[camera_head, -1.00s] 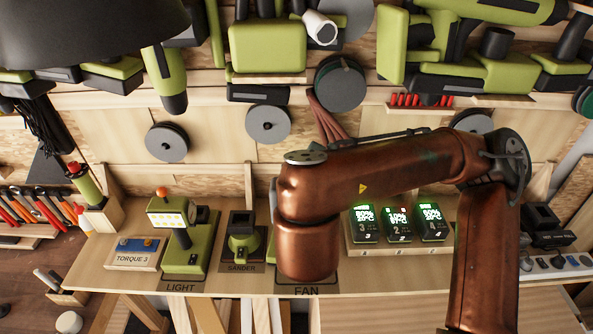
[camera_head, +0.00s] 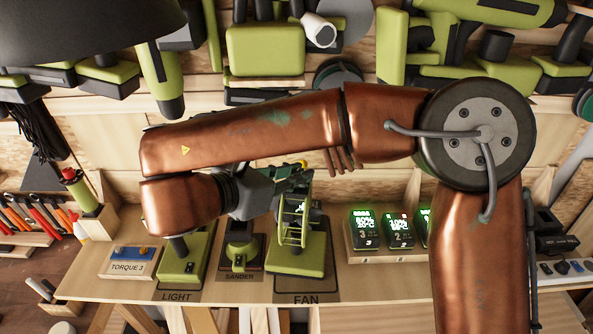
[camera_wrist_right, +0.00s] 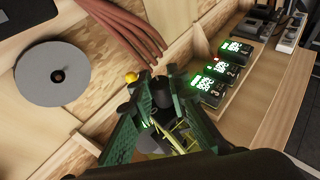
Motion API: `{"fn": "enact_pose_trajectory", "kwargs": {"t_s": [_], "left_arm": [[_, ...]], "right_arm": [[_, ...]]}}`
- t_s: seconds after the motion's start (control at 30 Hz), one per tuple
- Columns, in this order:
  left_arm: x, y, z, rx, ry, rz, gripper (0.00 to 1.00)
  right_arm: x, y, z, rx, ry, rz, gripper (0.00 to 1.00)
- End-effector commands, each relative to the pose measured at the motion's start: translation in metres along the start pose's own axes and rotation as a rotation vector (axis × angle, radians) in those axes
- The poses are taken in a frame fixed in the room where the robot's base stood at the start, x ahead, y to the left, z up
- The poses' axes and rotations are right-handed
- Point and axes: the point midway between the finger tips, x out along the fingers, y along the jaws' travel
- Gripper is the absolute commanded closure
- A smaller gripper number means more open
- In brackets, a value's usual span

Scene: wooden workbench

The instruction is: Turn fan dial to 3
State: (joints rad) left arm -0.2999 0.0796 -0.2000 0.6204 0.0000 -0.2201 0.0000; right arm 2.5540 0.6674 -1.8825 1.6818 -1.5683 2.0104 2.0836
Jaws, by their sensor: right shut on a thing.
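The green fan (camera_head: 300,258) stands upright on its plate marked FAN on the bench, with its cage facing the front. Its cage also shows low in the wrist view (camera_wrist_right: 182,138). My right gripper (camera_head: 297,172) reaches in from the left at the top of the fan. In the wrist view its two green fingers (camera_wrist_right: 155,88) are on either side of a dark round part (camera_wrist_right: 161,94) at the fan's head, shut on it. I cannot tell whether this part is the dial, and no dial number is readable. My left gripper is not in view.
The light (camera_head: 184,258) and sander (camera_head: 240,255) stand left of the fan; my right arm covers the light's top. Battery chargers with lit displays (camera_head: 366,229) stand on the right. A yellow-orange knob (camera_wrist_right: 131,77) sits beside the left finger. Tools hang on the wall behind.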

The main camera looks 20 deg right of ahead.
Motion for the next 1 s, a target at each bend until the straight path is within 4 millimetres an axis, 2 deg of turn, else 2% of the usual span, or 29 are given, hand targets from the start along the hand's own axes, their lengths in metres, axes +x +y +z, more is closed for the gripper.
{"fn": "enact_pose_trajectory", "kwargs": {"t_s": [0.6,0.8,1.0], "left_arm": [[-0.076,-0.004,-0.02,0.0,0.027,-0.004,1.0],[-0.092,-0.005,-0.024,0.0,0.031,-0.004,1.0],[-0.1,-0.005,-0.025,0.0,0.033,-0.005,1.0]], "right_arm": [[-0.003,0.001,0.003,0.196,0.013,-0.481,1.0],[-0.002,0.001,0.001,0.231,0.017,-0.568,1.0],[-0.001,0.001,-0.002,0.247,0.02,-0.611,1.0]]}}
